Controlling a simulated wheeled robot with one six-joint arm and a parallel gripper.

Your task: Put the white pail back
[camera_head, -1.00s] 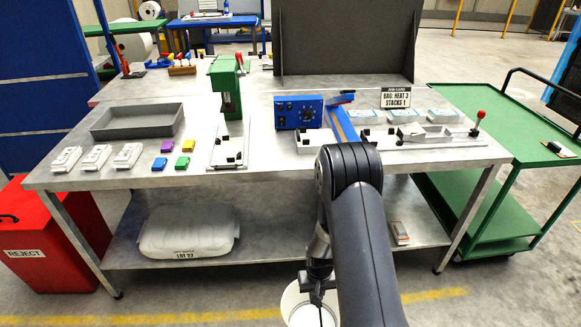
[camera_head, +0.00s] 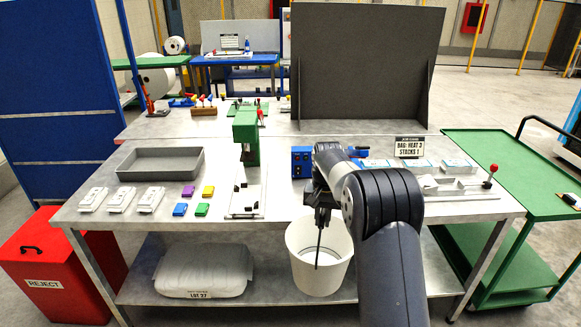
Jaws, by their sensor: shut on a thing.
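The white pail (camera_head: 304,269) is upright and open-topped, below the front edge of the workbench (camera_head: 90,217). It shows in front of the lower shelf (camera_head: 262,284); whether its base rests there or hangs free, I cannot tell. My gripper (camera_head: 320,222) points down at the pail's rim and is shut on the pail. A thin dark bar runs down from the gripper across the pail's opening. My arm hides part of the bench and the area right of the pail.
A white sack (camera_head: 203,268) lies on the lower shelf, left of the pail. A red reject bin (camera_head: 62,260) stands at the left and a green cart (camera_head: 510,170) at the right. A grey tray (camera_head: 160,172), a green press (camera_head: 246,135) and small parts occupy the bench top.

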